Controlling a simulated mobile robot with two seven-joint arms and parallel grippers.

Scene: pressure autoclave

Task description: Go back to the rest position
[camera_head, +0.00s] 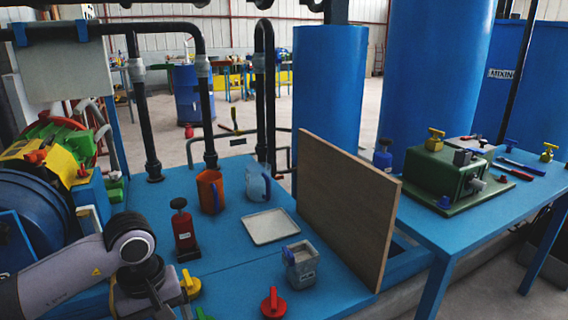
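My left arm comes in from the lower left, over the near left part of the blue table (232,262). Its end (158,298) points down at the bottom edge of the picture, where the fingers are mostly cut off or hidden, so I cannot tell their opening or whether they hold anything. A yellow-handled valve (190,284) is right beside it. My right arm and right gripper are not in view.
On the table stand a dark red bottle-like device (183,230), orange jug (210,190), blue jug (257,182), white tray (270,226), grey container (300,265) and red knob (273,302). An upright brown board (345,205) borders the right. A green machine (450,172) sits beyond.

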